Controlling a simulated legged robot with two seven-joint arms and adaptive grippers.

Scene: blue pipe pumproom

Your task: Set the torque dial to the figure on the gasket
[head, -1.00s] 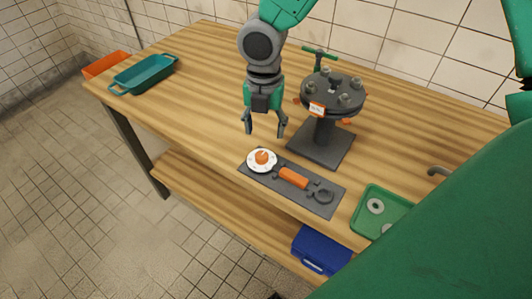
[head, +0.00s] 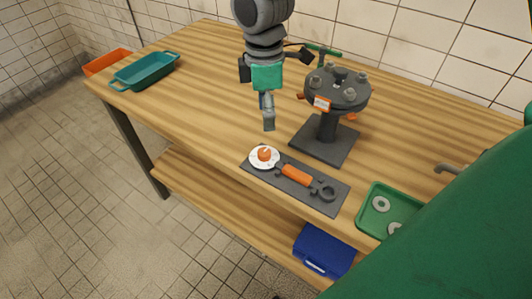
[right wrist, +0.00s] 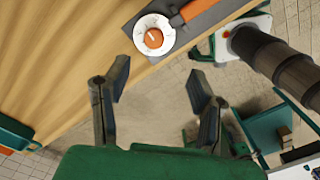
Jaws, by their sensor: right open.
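The torque dial is a white round face (head: 253,162) with an orange knob (head: 264,154), at the left end of a dark mat. The dial also shows in the right wrist view (right wrist: 140,28); its marks are too small to read. An orange and white tag (head: 321,103) is on the rim of the bolted dark flange (head: 345,92); its figure is not legible. I cannot make out a gasket there. My right gripper (head: 268,120) is seen edge-on above and behind the dial, apart from it. In the right wrist view it (right wrist: 160,95) is open and empty. My left gripper is out of view.
An orange-handled wrench (head: 297,175) lies on the mat right of the dial. A green tray (head: 366,222) holds pale rings (head: 380,204). A teal tray (head: 146,72) and an orange tray (head: 106,62) stand far left. A blue box (head: 322,252) is on the lower shelf.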

